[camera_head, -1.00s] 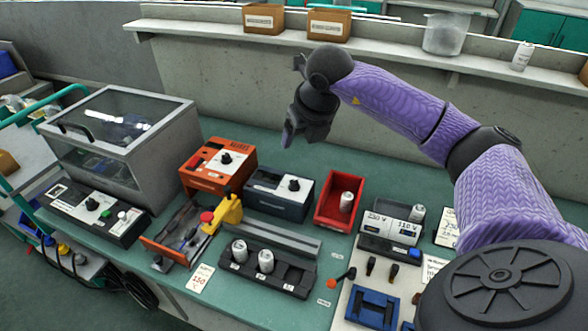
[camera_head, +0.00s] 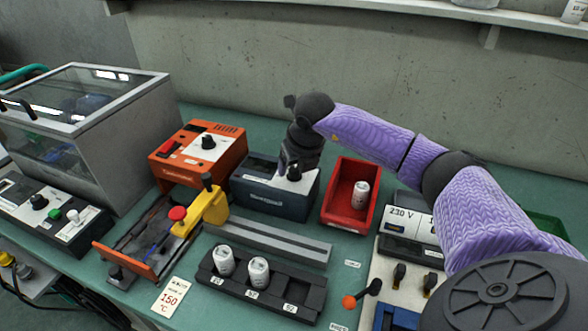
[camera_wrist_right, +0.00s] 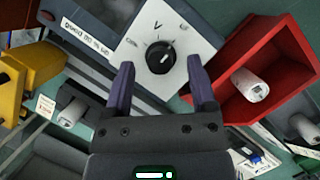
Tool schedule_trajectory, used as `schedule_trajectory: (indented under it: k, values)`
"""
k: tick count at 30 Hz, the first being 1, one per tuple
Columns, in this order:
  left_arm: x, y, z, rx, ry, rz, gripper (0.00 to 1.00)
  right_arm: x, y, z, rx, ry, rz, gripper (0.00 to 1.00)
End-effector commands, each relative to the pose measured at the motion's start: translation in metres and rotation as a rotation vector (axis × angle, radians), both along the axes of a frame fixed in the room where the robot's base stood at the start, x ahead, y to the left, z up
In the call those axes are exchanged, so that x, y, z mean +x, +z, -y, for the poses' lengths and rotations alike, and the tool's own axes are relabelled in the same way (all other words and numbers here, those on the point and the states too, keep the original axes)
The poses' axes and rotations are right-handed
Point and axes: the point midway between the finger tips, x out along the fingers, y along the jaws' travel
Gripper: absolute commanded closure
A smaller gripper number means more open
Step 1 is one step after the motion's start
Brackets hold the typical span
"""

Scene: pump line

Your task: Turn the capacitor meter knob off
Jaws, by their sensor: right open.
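The meter is a dark blue-grey box (camera_head: 275,200) with a white top panel and a black knob (camera_head: 294,173), on the bench behind the grey rail. In the right wrist view the knob (camera_wrist_right: 161,57) shows close up, with a small white mark on it and a "V" on the panel (camera_wrist_right: 185,48) around it. My right gripper (camera_head: 288,166) points down over the meter. In the wrist view its two fingers (camera_wrist_right: 160,66) are open, with their tips on either side of the knob; contact cannot be told. My left gripper is out of view.
An orange instrument (camera_head: 200,155) with its own knob stands left of the meter. A red bin (camera_head: 340,212) holding a white can stands close on the right. A yellow toggle clamp (camera_head: 209,207) is at front left, and a black rack (camera_head: 298,301) with two cans is in front.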

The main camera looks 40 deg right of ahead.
Motion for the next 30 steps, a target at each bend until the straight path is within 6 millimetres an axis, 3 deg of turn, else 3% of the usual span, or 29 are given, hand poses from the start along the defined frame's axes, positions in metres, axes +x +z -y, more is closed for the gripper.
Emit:
schedule_trajectory:
  k: [3,11,21,30]
  values:
    - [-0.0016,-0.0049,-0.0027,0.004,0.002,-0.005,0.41,0.0043,-0.0118,0.0012,0.001,-0.001,0.000,0.28]
    - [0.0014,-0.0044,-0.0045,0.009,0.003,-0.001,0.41,0.0051,-0.0120,0.0015,-0.001,0.001,0.001,0.28]
    - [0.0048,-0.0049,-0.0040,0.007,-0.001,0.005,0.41,0.0049,-0.0119,0.0015,0.000,0.000,0.000,1.00]
    - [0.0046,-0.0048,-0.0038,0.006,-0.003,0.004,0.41,0.0047,-0.0120,0.0017,0.000,0.013,0.000,1.00]
